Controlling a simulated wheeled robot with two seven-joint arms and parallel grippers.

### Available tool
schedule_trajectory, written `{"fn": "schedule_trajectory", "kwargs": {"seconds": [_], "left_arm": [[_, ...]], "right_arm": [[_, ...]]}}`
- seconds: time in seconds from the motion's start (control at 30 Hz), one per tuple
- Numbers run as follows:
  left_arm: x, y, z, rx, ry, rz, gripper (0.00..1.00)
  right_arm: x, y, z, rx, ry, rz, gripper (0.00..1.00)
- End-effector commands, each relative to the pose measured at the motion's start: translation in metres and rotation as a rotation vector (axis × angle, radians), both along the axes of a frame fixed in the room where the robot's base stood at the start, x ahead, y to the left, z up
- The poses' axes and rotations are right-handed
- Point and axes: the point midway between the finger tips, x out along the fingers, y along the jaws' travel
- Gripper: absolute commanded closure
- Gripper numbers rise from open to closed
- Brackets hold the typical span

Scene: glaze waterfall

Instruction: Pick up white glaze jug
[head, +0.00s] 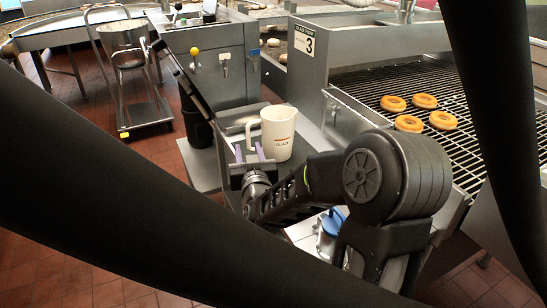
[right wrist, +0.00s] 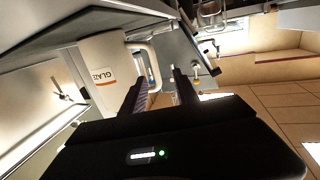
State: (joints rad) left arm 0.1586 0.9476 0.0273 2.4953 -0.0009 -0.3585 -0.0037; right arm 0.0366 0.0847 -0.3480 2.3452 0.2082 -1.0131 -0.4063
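The white glaze jug (head: 279,136) stands upright on a grey metal shelf (head: 201,168), with its handle on the left side. It also shows at the left of the right wrist view (right wrist: 97,68), turned on its side, with the label and handle visible. My right gripper (head: 249,151) is open, its two purple fingers apart, just in front of the handle. In the right wrist view the fingers (right wrist: 160,76) point toward the handle. I see nothing held between them, and contact with the jug cannot be told. My left gripper is not in view.
A metal conveyor grate (head: 410,85) with several donuts (head: 408,123) lies to the right. A dark cylindrical container (head: 196,125) stands left of the jug. A blue-lidded container (head: 333,220) is below my right arm. A metal cart (head: 128,65) stands at back left.

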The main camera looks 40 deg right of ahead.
Motion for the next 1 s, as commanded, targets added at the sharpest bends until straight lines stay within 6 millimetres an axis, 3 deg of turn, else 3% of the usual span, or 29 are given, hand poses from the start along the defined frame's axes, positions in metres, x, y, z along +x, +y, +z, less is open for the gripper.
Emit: {"fn": "schedule_trajectory", "kwargs": {"seconds": [0.1,0.37,0.7,1.0], "left_arm": [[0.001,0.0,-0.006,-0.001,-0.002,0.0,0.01],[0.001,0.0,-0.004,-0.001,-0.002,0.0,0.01],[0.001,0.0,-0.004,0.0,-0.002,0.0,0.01],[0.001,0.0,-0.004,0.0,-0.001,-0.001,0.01]], "right_arm": [[-0.005,-0.011,0.011,-0.02,-0.033,-0.027,0.64],[-0.005,-0.011,0.012,-0.02,-0.033,-0.028,0.64],[0.016,-0.025,0.011,-0.02,-0.031,-0.027,0.64],[0.018,-0.026,0.012,-0.019,-0.032,-0.026,0.64]]}}
